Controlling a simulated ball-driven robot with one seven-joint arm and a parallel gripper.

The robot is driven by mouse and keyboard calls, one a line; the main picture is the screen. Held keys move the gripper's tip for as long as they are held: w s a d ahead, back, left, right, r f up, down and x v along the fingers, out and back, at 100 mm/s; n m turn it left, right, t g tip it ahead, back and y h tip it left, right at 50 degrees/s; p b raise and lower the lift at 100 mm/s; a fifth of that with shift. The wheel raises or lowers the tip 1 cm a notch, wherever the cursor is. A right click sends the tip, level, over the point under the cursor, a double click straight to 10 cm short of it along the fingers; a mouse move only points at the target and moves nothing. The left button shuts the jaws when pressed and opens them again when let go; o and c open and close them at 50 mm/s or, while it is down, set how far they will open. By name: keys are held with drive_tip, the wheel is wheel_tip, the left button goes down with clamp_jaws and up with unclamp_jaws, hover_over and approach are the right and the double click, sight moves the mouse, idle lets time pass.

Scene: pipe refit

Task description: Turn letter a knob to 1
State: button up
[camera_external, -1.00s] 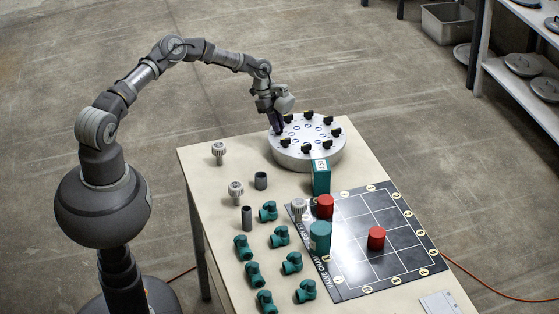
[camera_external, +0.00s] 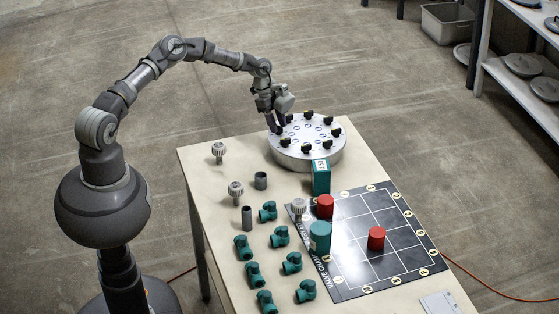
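A round silver valve drum (camera_external: 310,157) stands at the far end of the table. Several black knobs ring its top, with small blue-marked labels inside the ring; the letters are too small to read, so I cannot tell which knob is a or what it is set to. My gripper (camera_external: 276,126) points down at the drum's left rim, at or right beside a knob there. The fingers partly hide that spot. I cannot tell whether they are closed on the knob.
A teal box (camera_external: 321,177) stands close in front of the drum. Teal fittings (camera_external: 281,236), grey sleeves (camera_external: 261,180) and ribbed caps (camera_external: 218,152) stand on the left side. A black grid board (camera_external: 362,272) holds red cylinders (camera_external: 376,238) and a teal cylinder (camera_external: 320,236).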

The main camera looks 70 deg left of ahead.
drive_tip(key=p+v, duration=0.1)
drive_tip(key=v, duration=0.6)
drive_tip(key=shift+r+p, duration=0.3)
